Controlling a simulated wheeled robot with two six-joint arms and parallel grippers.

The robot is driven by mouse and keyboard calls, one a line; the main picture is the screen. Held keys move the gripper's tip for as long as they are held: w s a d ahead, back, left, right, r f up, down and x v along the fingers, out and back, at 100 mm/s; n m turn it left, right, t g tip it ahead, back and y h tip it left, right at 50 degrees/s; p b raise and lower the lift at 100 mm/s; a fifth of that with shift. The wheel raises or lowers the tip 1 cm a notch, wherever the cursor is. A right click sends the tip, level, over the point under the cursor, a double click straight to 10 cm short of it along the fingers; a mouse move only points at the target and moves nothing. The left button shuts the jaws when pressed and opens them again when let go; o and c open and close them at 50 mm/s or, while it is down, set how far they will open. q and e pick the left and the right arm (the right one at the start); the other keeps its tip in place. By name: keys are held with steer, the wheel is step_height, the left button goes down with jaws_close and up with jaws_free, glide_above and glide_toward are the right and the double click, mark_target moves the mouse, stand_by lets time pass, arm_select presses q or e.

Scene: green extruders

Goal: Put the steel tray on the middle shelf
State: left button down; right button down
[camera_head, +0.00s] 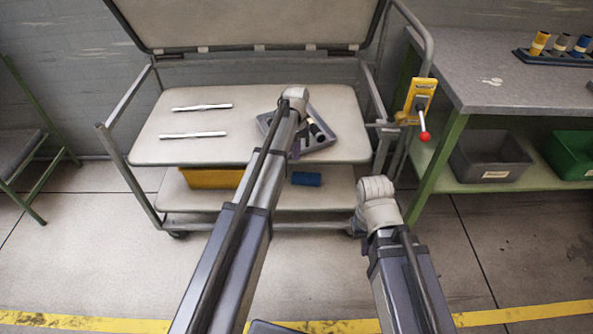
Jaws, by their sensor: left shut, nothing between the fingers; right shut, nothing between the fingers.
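A grey steel tray (327,144) lies at an angle on the middle shelf (230,148) of a wheeled cart, right of centre. A dark cylinder with a pale band shows inside it. My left arm crosses in front and hides part of the tray. My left gripper (296,149) shows only as a small dark part beside the arm, over the tray; it is shut with nothing in it. Whether it touches the tray cannot be told. My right arm ends in front of the cart's right side, and its gripper is hidden behind the arm.
Two white strips (193,135) lie on the shelf's left half, otherwise bare. A yellow bin (212,178) and a blue object (306,179) are on the lower shelf. A yellow box with a red-knobbed lever (421,100) stands by the cart's right posts. A bench (505,85) is at right.

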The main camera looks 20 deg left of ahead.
arm_select(q)
steer(key=w, duration=0.2)
steer(key=w+a, duration=0.1)
steer(key=w, duration=0.1)
steer(key=shift+a, duration=0.1)
steer(key=shift+s, duration=0.15)
steer(key=shift+s, duration=0.55)
steer(key=s, duration=0.2)
steer(key=s+d, duration=0.1)
steer(key=shift+s+d+r, duration=0.1)
steer(key=shift+s+r, duration=0.05)
steer(key=shift+r, duration=0.1)
step_height(320, 180, up, 10)
steer(key=p, duration=1)
steer(key=shift+w+f, duration=0.25)
